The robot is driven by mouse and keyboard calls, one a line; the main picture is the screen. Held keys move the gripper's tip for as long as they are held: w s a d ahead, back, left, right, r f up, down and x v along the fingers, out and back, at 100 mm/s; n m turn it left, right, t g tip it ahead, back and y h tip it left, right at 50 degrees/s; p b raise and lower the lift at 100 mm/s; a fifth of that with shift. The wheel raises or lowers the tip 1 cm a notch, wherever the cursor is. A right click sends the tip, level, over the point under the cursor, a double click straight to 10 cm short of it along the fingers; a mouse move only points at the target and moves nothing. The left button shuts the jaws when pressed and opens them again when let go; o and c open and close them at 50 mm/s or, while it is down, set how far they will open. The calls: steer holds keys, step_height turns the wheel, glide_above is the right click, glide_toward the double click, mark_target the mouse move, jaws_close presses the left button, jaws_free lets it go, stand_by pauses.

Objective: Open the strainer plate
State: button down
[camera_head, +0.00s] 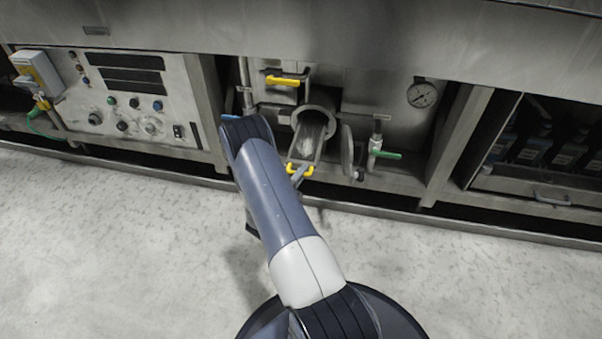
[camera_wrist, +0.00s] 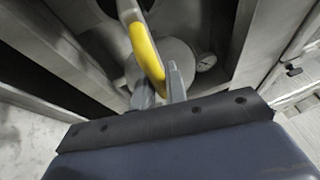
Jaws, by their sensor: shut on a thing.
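A long metal tray-like part, which looks like the strainer plate (camera_head: 311,142), juts out of a round port (camera_head: 318,119) in the washer's front. Pale matter lies on it. A yellow handle (camera_head: 308,171) is at its outer end, and this handle also shows in the wrist view (camera_wrist: 147,52). My gripper (camera_head: 298,174) is at the handle. In the wrist view my gripper (camera_wrist: 158,86) has its two fingers around the lower end of the yellow bar, shut on it. My arm hides part of the machine front left of the tray.
A round cover (camera_head: 347,152) stands swung aside right of the port. A green-handled valve (camera_head: 383,154) is beside it, and a pressure gauge (camera_head: 422,95) is above. Another yellow handle (camera_head: 283,80) is above the port. A control panel (camera_head: 138,95) is at left. The floor (camera_head: 120,235) is clear.

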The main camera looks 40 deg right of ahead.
steer(key=shift+s+d, duration=0.1)
steer(key=shift+s, duration=0.05)
steer(key=c, duration=1.4)
jaws_free()
steer(key=shift+c, duration=0.2)
steer(key=p+v, duration=0.2)
steer(key=v, duration=0.8)
steer(key=shift+a, duration=0.4)
steer(key=shift+d+f, duration=0.1)
steer(key=shift+d, duration=0.05)
